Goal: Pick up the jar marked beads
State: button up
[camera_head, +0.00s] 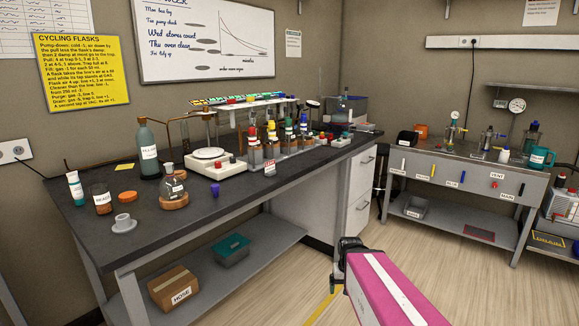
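A small brown jar (103,208) with a white label stands at the near left end of the dark bench. The label's lettering is small and seems to read BEADS. My gripper (350,245) is the dark shape at the end of my pink arm, low in the middle of the picture. It is in front of the bench and far to the right of the jar, not touching it. Its fingers are too dark and small to tell whether they are open or shut.
Floor (460,275) is clear at right.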

aim_at(100, 194)
jog(key=u, duration=1.55)
jog(key=l+u, duration=0.2)
jog(key=u, duration=0.2)
jog(key=l+u, duration=0.2)
jog(key=u, duration=0.2)
jog(key=l+u, duration=0.15)
jog(key=l, duration=0.35)
jog(key=k+l+u, duration=0.15)
jog(key=l, duration=0.3)
jog(key=l+u, duration=0.2)
jog(key=l, duration=0.3)
jog(key=k+l+u, duration=0.15)
jog(key=l, duration=0.3)
